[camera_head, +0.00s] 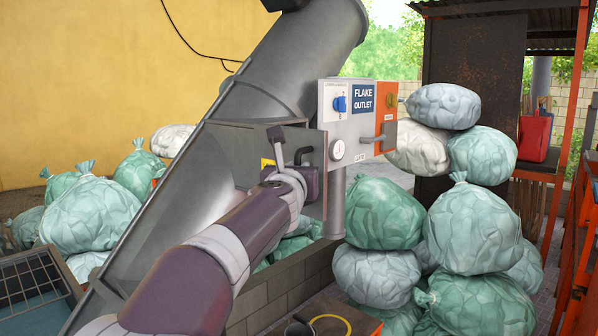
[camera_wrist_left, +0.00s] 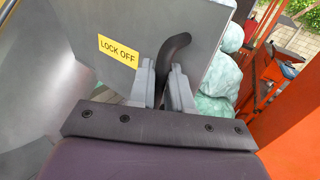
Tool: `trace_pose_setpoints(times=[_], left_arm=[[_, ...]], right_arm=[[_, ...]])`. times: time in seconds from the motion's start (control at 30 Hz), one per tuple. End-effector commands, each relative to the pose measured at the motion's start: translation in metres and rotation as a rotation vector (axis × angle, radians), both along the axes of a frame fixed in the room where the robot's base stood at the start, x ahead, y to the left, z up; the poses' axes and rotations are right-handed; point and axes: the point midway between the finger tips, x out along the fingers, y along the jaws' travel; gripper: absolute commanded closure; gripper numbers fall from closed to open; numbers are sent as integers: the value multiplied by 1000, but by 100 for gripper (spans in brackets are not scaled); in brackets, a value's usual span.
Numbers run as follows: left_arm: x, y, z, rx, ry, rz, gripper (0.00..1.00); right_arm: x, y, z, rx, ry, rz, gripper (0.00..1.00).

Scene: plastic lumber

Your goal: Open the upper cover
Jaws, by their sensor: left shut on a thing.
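The upper cover seems to be the grey metal panel with a yellow "LOCK OFF" label (camera_wrist_left: 118,51), seen close up in the left wrist view. A black curved handle (camera_wrist_left: 177,43) stands at its edge. My left gripper (camera_wrist_left: 163,88) is shut on this handle, with one grey finger on each side of it. In the head view my left arm reaches up to the grey sloping chute, and the dark handle (camera_head: 303,154) shows by my left gripper (camera_head: 307,168). The arm hides part of the panel, and how far it is open is hard to tell. My right gripper is not in view.
A "FLAKE OUTLET" control panel (camera_head: 352,125) with a blue knob and gauge stands just right of the gripper. Green and white bags (camera_head: 473,228) are piled at right, and more bags (camera_head: 90,213) lie at left. A low block wall (camera_head: 283,283) runs below the chute.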

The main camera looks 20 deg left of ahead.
Motion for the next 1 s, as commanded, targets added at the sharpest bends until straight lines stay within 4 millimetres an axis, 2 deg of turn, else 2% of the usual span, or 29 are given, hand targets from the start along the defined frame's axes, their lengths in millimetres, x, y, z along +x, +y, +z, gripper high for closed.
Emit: trace_pose_setpoints(times=[0.03,0.13,0.17,0.2,0.73,0.87,1.0], left_arm=[[-2,2,6,1,-10,5,100],[-2,2,6,1,-11,5,100],[-2,2,6,1,-11,5,78],[-2,2,6,1,-11,5,65],[-3,0,2,1,-4,1,65],[-19,-3,0,2,-5,1,65],[-51,-9,0,0,-6,1,65]], right_arm=[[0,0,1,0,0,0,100],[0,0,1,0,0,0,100],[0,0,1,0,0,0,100],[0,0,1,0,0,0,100],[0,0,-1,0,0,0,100],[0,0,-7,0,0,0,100],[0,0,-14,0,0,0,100]])
